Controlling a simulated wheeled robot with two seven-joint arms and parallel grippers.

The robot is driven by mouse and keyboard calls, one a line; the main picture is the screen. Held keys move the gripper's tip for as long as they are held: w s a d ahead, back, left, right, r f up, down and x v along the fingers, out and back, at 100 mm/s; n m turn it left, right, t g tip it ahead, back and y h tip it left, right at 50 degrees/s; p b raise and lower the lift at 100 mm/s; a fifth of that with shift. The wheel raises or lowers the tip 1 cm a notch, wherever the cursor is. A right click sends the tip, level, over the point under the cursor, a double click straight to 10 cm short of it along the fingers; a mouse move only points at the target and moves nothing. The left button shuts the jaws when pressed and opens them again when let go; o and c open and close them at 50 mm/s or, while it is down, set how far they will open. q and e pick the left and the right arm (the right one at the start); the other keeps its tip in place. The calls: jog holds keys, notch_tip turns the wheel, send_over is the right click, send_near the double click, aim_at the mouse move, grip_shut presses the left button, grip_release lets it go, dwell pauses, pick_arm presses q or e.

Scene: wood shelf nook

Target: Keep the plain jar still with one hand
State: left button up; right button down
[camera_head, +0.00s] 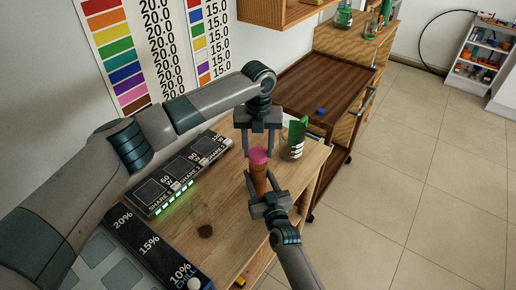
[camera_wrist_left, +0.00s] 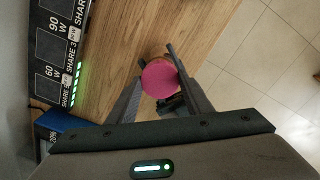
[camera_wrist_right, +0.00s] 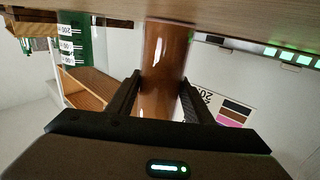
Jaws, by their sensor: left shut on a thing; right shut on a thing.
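A brown, glossy jar (camera_head: 258,181) with a pink lid (camera_head: 258,155) stands upright near the right edge of the wooden table. My left gripper (camera_head: 258,153) reaches down from above with its fingers shut on the pink lid. The lid shows as a round disc between its fingers in the left wrist view (camera_wrist_left: 160,78). My right gripper (camera_head: 260,178) comes in from the near side and is shut on the brown body below the lid. In the right wrist view the brown jar body (camera_wrist_right: 163,65) sits between its fingers. The fingers hide part of the jar's sides.
A green container with a white label (camera_head: 297,138) stands just behind the jar. A dark panel with green lights (camera_head: 178,176) lies left on the table (camera_head: 226,246). A small see-through vessel with dark contents (camera_head: 205,230) is at the near left. A brown trolley (camera_head: 325,88) stands behind.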

pick_arm(q)
jog(key=m, duration=0.4)
jog(key=shift+m, duration=0.4)
jog(key=m, duration=0.4)
jog(key=o, duration=1)
jog(key=shift+r, duration=2.25)
jog(key=shift+c, duration=0.3)
